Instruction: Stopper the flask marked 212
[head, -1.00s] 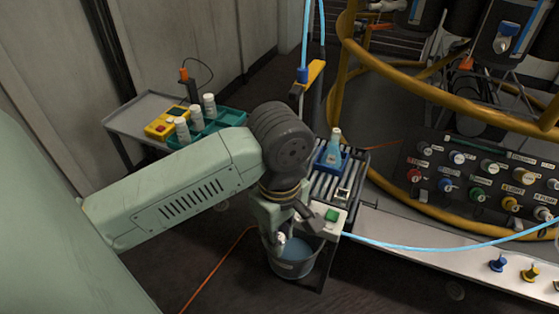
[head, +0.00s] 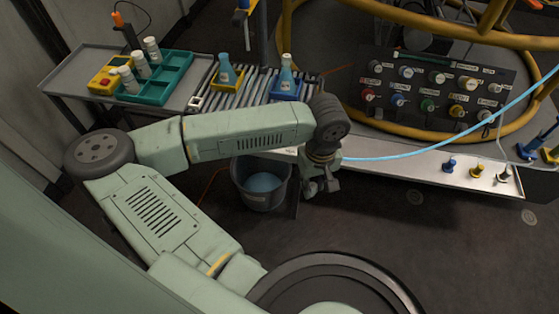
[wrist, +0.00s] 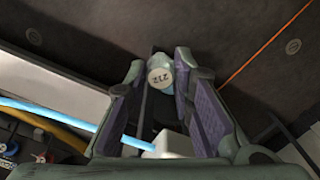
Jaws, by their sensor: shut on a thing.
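My gripper (head: 320,188) hangs low in front of the bench, right of the bucket. Whether this is a whole flask cannot be told. Two pale blue flasks stand on the roller rack: a left flask (head: 225,72), and a right flask (head: 286,78) in a blue holder (head: 287,92). Their marks are too small to read. A blue stopper (head: 449,165), a yellow one (head: 477,170) and a pale one (head: 503,173) stand on the right ledge.
A dark bucket (head: 247,194) with something blue inside stands below the rack. A teal tray (head: 171,82) with white bottles and a yellow device (head: 106,80) are at left. A knob panel (head: 432,100) and blue hose (head: 420,151) lie behind. Open floor lies front right.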

